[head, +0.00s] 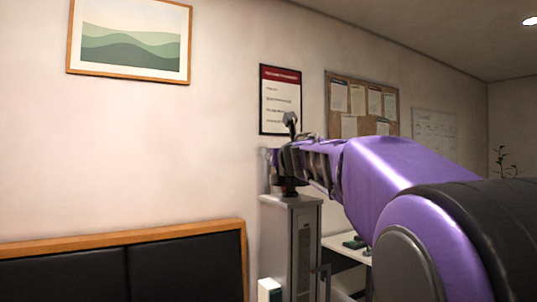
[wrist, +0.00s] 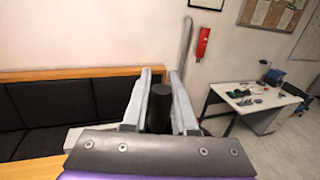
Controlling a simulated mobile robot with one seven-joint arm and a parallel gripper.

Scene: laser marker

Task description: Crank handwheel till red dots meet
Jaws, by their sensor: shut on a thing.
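My gripper (head: 282,162) is at the top of a grey upright column (head: 303,240) in the head view. In the wrist view my gripper (wrist: 159,78) has its two grey fingers on either side of a black cylindrical grip (wrist: 160,104), shut on it. This looks like the handle of the handwheel; the wheel itself is mostly hidden by my gripper and arm. No red dots show in either view.
A black bench with a wooden frame (head: 120,248) stands along the wall at left. A white table (wrist: 252,100) with small items stands at right in the wrist view. A red object (wrist: 203,43) hangs on the wall. My purple arm covers the head view's lower right.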

